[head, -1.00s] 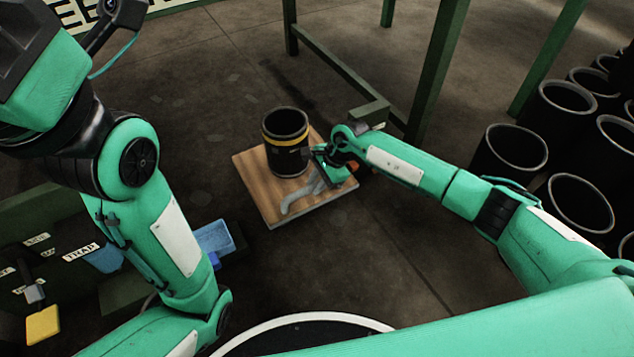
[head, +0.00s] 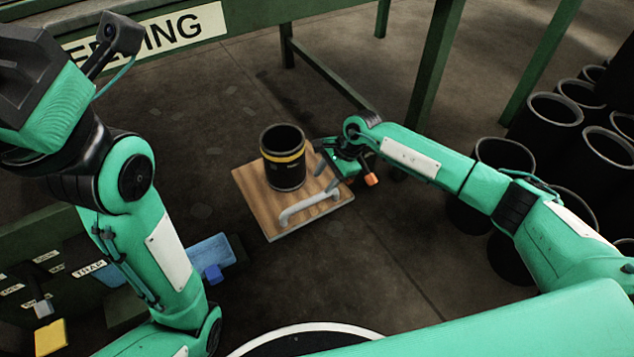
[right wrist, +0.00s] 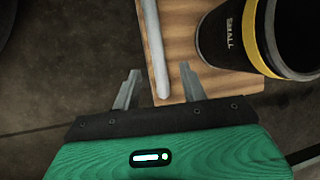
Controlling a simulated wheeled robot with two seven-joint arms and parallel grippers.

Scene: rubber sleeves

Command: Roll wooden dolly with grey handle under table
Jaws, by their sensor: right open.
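The wooden dolly (head: 262,212) lies flat on the floor in front of the green table (head: 432,75). Its grey handle (head: 312,206) rises along the near edge; it also shows in the right wrist view (right wrist: 154,45). A black sleeve with a yellow band (head: 284,172) stands upright on the dolly. My right gripper (head: 328,168) is at the dolly's right edge, open and empty. In the right wrist view its fingertips (right wrist: 160,80) are spread, with the handle's end between or just beyond them; contact cannot be told.
Several black sleeves (head: 553,108) stand at the right. A green bench with labels (head: 60,240) and a blue object (head: 208,252) are at the left. A beam with a lettered sign (head: 150,35) crosses the top. Floor left of the dolly is clear.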

